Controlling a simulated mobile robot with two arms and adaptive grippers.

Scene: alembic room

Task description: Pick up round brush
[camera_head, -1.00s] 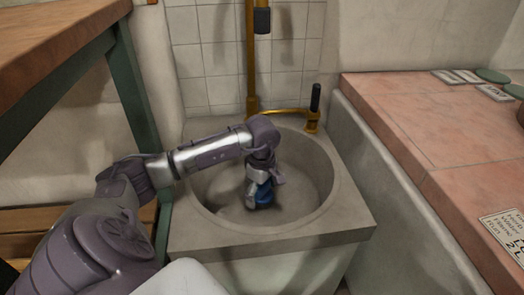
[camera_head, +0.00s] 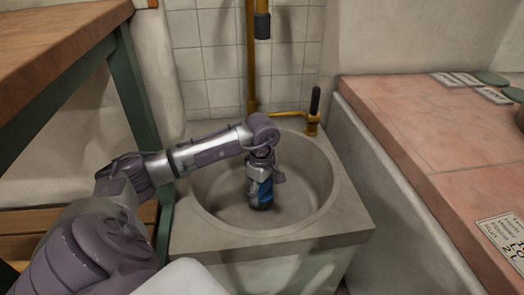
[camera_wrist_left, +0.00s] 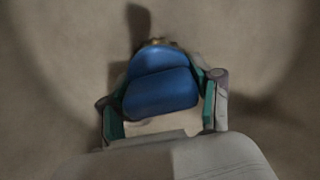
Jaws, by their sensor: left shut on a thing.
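The round brush (camera_head: 265,194) is blue and is down inside the round stone sink basin (camera_head: 318,195). My left gripper (camera_head: 259,203) reaches down into the basin and is shut on the brush. In the left wrist view the brush (camera_wrist_left: 160,88) fills the space between the two green-padded fingers of my left gripper (camera_wrist_left: 160,106). A small brownish part shows at its far end. The brush's underside is hidden, and I cannot tell whether it touches the basin floor. My right gripper is in neither view.
A brass tap with a black handle (camera_head: 314,103) stands at the sink's back right corner, and a brass pipe (camera_head: 251,65) rises behind. A pink tiled counter (camera_head: 420,130) with cards is at right. A wooden table (camera_head: 50,45) with green legs is at left.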

